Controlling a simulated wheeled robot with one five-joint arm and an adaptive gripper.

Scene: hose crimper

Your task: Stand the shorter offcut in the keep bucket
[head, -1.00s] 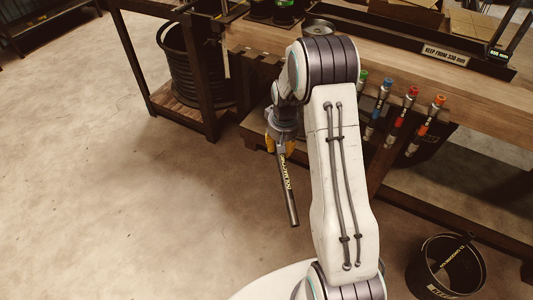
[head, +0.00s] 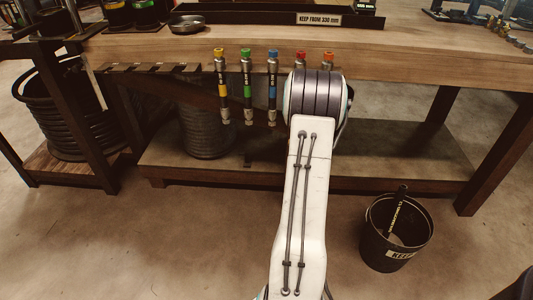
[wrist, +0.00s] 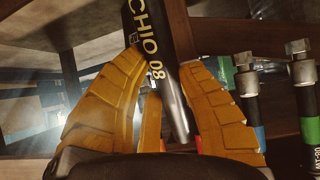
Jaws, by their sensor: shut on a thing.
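My gripper (wrist: 162,62) is shut on a black hose offcut (wrist: 152,28) with yellow lettering, in the wrist view. The yellow fingers press it from both sides, and its lower part looks grey and shiny. In the head view my arm hides the gripper and the held offcut. The black keep bucket (head: 378,249) stands on the floor at the right, in front of the bench, with a KEEP label on its front. A dark piece with yellow lettering (head: 396,216) leans inside it. My gripper is apart from the bucket.
The wooden bench (head: 420,57) runs across the back, with a low shelf (head: 390,150) under it. Several hose tools with coloured caps, such as a green one (head: 247,85), hang at its front edge. A coiled hose (head: 50,115) stands at left. Floor around the bucket is mostly clear.

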